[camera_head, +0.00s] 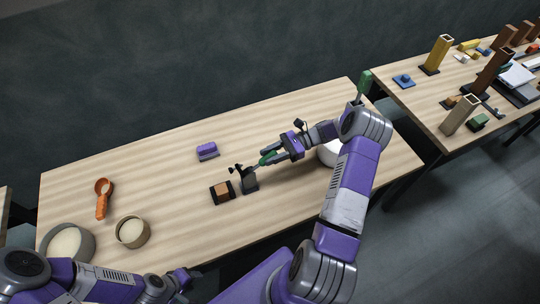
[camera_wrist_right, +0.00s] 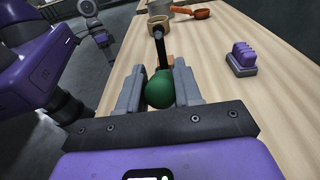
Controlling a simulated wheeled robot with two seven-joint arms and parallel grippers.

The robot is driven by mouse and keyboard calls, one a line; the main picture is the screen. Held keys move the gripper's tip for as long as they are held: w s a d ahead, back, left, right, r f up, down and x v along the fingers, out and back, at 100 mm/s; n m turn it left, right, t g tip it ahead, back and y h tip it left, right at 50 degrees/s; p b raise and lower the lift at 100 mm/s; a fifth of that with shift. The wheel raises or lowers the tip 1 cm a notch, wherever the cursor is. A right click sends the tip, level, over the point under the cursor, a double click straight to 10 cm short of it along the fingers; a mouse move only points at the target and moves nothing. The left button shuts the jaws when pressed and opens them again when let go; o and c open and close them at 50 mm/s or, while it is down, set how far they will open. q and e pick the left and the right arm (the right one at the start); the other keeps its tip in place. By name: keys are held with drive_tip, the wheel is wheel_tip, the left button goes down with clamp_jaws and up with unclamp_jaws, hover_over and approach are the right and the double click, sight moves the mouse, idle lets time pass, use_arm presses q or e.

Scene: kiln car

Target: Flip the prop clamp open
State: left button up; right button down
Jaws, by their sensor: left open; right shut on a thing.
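The prop clamp (camera_head: 249,183) is a small dark bracket near the middle of the table, with a dark arm and a green grip (camera_head: 265,159). My right gripper (camera_head: 271,156) reaches it from the right and is shut on the green grip. In the right wrist view, the rounded green grip (camera_wrist_right: 160,90) sits between the two grey fingers, and the dark lever (camera_wrist_right: 160,48) runs away beyond it. The fingers partly hide the grip, and I cannot tell the lever's exact angle. My left gripper (camera_head: 187,278) is open and empty at the table's front edge, away from the clamp.
A tan block in a dark holder (camera_head: 222,192) stands just left of the clamp. An orange scoop (camera_head: 103,200) and two round bowls, one small (camera_head: 146,234), are at left. A white round thing is partly behind my right arm.

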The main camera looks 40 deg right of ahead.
drive_tip(key=c, duration=0.8)
unclamp_jaws()
drive_tip(key=v, duration=0.7)
drive_tip(key=shift+s+d+b, duration=0.1)
drive_tip(key=shift+d+b, duration=0.2)
drive_tip(key=shift+b, duration=0.05)
